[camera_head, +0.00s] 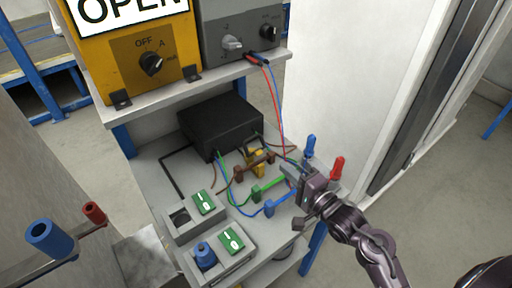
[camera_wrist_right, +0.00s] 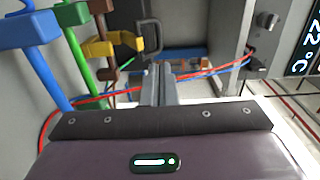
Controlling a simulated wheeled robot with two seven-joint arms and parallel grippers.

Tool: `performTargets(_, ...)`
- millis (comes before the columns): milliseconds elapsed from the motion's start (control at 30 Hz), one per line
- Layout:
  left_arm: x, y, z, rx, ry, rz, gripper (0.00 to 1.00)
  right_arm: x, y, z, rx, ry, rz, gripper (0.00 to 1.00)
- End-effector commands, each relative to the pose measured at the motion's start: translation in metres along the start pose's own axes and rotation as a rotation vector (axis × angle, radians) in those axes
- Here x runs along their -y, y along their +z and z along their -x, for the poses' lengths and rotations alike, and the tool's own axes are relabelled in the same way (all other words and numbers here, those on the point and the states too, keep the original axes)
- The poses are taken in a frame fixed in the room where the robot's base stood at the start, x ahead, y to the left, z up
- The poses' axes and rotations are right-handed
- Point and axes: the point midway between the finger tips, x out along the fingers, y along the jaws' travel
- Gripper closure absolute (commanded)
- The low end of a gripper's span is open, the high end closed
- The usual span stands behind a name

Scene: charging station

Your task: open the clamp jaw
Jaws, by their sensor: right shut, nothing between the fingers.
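Coloured clamp-like pieces stand in a row on the grey bench: a blue one (camera_head: 282,203), a green one (camera_head: 268,188), a brown one (camera_head: 254,166) and a yellow one (camera_head: 256,157). In the right wrist view the blue piece (camera_wrist_right: 30,30), green piece (camera_wrist_right: 76,15) and yellow piece (camera_wrist_right: 122,46) are at upper left. Which one is the clamp jaw, I cannot tell. My right gripper (camera_head: 297,179) is shut and empty at the bench's right side, beside the row; its closed fingers (camera_wrist_right: 160,80) show in the wrist view. My left gripper is not in view.
A black box (camera_head: 220,125) stands behind the row, with wires running from it. Blue (camera_head: 310,146) and red (camera_head: 337,167) handles stand close to my right gripper. Red and blue leads hang from the grey unit (camera_head: 240,30). A white panel (camera_head: 365,80) stands at right.

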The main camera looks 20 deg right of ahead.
Motion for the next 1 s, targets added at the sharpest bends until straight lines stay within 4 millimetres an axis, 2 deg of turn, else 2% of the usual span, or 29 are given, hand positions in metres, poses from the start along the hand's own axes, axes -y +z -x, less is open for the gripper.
performTargets(167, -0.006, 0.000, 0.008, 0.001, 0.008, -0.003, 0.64, 0.003, 0.000, -0.038, 0.002, -0.002, -0.002, 1.00)
performTargets(300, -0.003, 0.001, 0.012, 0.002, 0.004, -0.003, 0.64, 0.003, 0.001, -0.069, 0.003, 0.000, -0.003, 1.00)
performTargets(500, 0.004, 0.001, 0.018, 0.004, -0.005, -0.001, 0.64, 0.002, 0.001, -0.103, 0.003, 0.002, -0.001, 1.00)
performTargets(700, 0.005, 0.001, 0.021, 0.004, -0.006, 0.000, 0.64, 0.000, 0.001, -0.120, 0.001, 0.003, -0.002, 1.00)
performTargets(1000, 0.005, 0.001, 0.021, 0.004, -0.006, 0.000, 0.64, -0.001, 0.001, -0.122, 0.002, 0.004, -0.002, 1.00)
